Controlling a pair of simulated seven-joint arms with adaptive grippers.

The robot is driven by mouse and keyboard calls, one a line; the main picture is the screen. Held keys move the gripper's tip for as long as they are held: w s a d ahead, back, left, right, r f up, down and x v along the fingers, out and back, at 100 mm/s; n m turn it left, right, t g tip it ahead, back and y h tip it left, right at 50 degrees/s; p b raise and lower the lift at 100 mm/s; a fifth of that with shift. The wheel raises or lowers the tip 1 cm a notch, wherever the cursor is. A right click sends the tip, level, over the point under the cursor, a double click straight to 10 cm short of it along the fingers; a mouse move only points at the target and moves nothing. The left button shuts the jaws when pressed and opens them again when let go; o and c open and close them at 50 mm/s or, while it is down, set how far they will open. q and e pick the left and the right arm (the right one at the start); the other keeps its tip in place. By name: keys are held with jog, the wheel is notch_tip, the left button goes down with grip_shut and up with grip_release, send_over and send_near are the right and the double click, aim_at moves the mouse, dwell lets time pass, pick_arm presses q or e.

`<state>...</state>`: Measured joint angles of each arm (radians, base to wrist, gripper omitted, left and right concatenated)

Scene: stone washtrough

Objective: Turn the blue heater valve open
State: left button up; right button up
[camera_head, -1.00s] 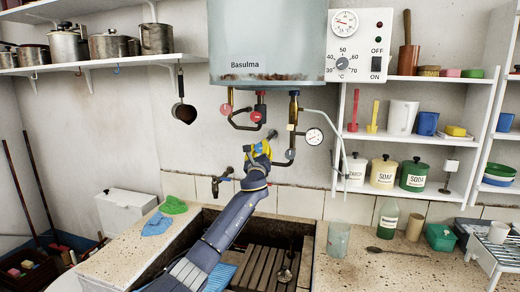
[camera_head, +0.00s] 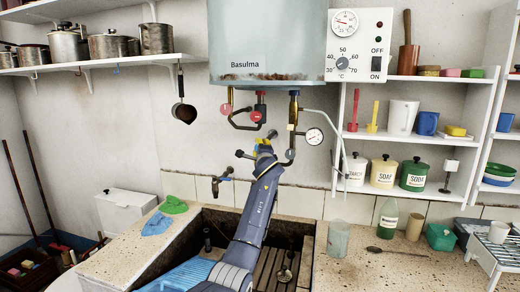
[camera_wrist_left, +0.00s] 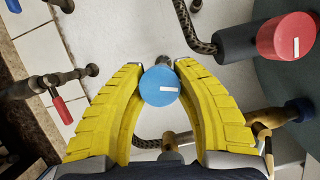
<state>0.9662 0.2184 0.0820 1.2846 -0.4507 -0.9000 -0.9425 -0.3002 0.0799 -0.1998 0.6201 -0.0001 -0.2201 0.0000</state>
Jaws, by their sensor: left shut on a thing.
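The blue heater valve (camera_wrist_left: 160,86) is a round blue knob with a white line, which lies nearly level in the left wrist view. My left gripper (camera_wrist_left: 158,88) is shut on it, with a yellow finger on each side. In the head view the left gripper (camera_head: 263,145) is below the heater (camera_head: 266,42), in front of the wall pipes, and hides the blue valve. The heater is a pale tank marked Basulma, with rusty marks along its lower edge. My right gripper is not in view.
A red valve (camera_wrist_left: 286,36) is close by at upper right in the wrist view. A pressure gauge (camera_head: 314,136) and pipes are right of the gripper. A wall tap (camera_head: 222,180) is lower left. The stone trough (camera_head: 110,262) lies below; crowded shelves (camera_head: 420,138) stand at right.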

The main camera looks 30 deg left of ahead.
pick_arm(q)
jog(key=shift+n+g+h, duration=0.4)
jog(key=shift+n+g, duration=0.1)
jog(key=shift+n, duration=1.2)
jog(key=o, duration=1.3)
jog(key=v, duration=1.2)
jog(key=shift+r, duration=0.1)
